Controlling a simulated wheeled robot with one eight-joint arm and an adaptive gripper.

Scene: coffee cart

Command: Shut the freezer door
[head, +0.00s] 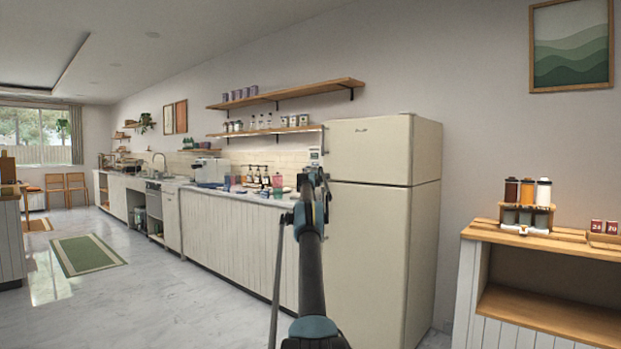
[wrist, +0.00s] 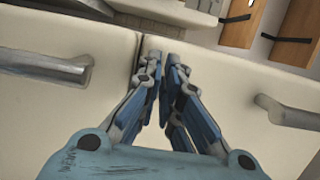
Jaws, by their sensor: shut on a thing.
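The cream fridge (head: 425,240) stands against the wall in the head view. Its upper freezer door (head: 367,150) looks flush or nearly flush above the larger lower door (head: 352,265). My gripper (head: 318,180) is at the left edge, near the seam between the doors. In the wrist view, turned sideways, the freezer door (wrist: 235,85) is on the right and the lower door (wrist: 45,115) on the left, each with a grey handle. My gripper (wrist: 163,58) has its fingers drawn together at the freezer door's edge by the dark seam. The contact between the tips is hidden.
A counter (head: 240,235) with bottles and a coffee machine (head: 208,172) runs left of the fridge. Wooden shelves (head: 285,93) hang above it. A wooden-topped cabinet (head: 545,242) stands at the right. The floor at the left is clear around a green rug (head: 85,255).

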